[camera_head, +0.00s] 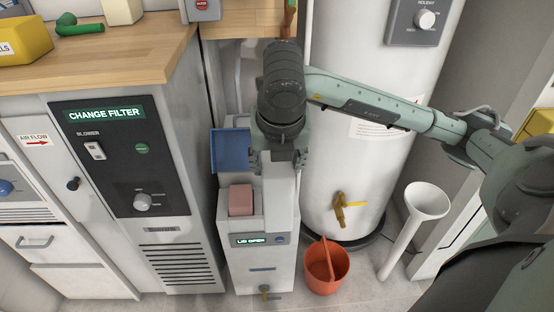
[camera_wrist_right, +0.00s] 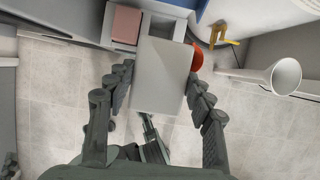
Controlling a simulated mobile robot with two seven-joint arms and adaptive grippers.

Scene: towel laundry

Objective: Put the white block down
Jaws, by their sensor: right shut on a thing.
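My right gripper (camera_head: 281,158) is shut on the white block (camera_head: 283,195), a tall pale slab that hangs upright below the fingers. In the right wrist view the block (camera_wrist_right: 160,75) sits between the two fingers of the gripper (camera_wrist_right: 158,92). In the head view the block is in front of the right part of a narrow white unit (camera_head: 254,272) and hides part of its top. I cannot tell whether the block touches the unit. My left gripper is not in view.
The unit has a raised blue lid (camera_head: 230,150), a pink block (camera_head: 241,200) in its top and a "LID OPEN" sign (camera_head: 259,240). A red bucket (camera_head: 326,272), a white water tank (camera_head: 345,150) and a white funnel pipe (camera_head: 425,203) stand to the right. A wooden counter (camera_head: 130,50) is left.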

